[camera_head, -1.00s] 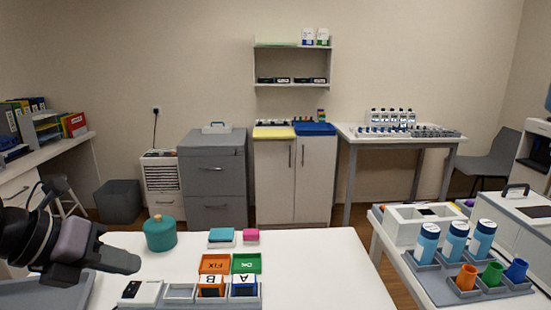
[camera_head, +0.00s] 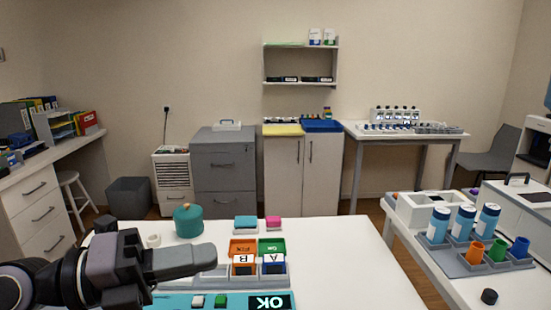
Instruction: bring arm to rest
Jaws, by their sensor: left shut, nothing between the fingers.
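My left arm comes in from the left edge of the head view. Its gripper (camera_head: 205,258) is shut and empty, pointing right above the white table (camera_head: 335,270). It is left of the orange tray marked FIX (camera_head: 242,247) and the green tray (camera_head: 272,246), and appears apart from both. Cards marked B (camera_head: 243,260) and A (camera_head: 274,260) stand in front of those trays. The arm hides the left front of the table. My right gripper is not in view.
A teal round pot (camera_head: 188,220) and a small white cup (camera_head: 153,240) stand behind the gripper. A teal panel reading OK (camera_head: 268,301) lies at the front. Blue-capped bottles (camera_head: 463,220) stand on the right-hand table. The white table's right part is clear.

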